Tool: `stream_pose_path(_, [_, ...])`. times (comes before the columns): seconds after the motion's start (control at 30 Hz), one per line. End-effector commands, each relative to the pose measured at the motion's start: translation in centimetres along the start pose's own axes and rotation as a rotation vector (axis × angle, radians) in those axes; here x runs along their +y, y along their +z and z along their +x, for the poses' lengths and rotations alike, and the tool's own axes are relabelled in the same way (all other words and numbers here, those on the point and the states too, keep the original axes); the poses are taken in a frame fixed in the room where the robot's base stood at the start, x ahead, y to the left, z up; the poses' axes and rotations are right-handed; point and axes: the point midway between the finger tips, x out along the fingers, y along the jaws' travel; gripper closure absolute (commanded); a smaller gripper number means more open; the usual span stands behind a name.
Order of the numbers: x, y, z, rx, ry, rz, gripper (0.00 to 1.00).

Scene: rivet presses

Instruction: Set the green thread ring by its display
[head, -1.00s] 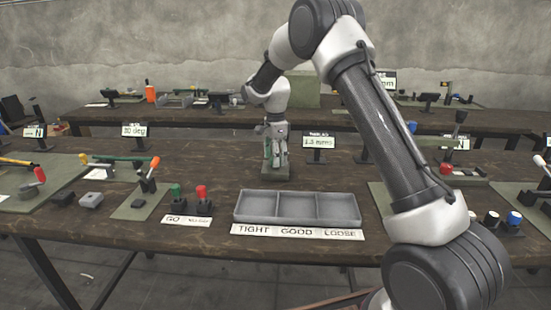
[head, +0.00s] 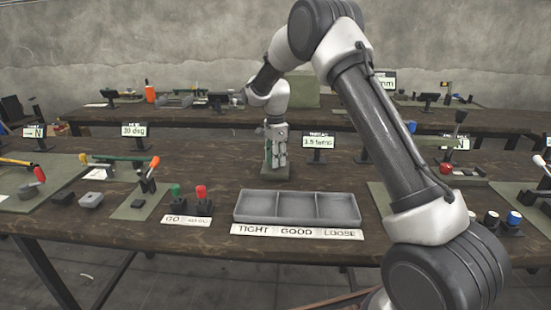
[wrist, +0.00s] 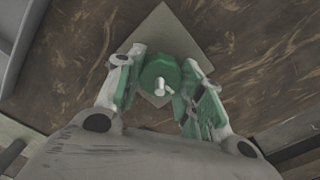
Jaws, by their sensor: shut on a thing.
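The green thread ring (wrist: 158,68) sits around a pale metal stud (wrist: 160,88) above a grey-green base plate (wrist: 166,28) in the wrist view. My gripper (wrist: 160,90) has its two fingers on either side of the ring, shut on it. In the head view my gripper (head: 276,162) points down over the plate (head: 277,178), and its fingers mostly hide the ring. The display (head: 318,142) stands just right of the gripper; its small text seems to read 3.5 turns.
A grey three-part tray (head: 297,207) labelled TIGHT, GOOD, LOOSE (head: 297,232) lies in front. Green (head: 176,191) and red (head: 201,192) pieces stand left of it. Other fixtures and displays stand at both sides. The table between tray and plate is clear.

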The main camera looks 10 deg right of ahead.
Motion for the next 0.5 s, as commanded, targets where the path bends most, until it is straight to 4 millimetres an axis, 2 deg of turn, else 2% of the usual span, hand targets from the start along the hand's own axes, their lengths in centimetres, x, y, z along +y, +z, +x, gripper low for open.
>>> stream_pose_path(0.27, [-0.04,-0.01,-0.04,0.0,-0.001,-0.177,0.86])
stream_pose_path(0.5, [-0.05,-0.01,-0.05,0.001,-0.001,-0.401,0.86])
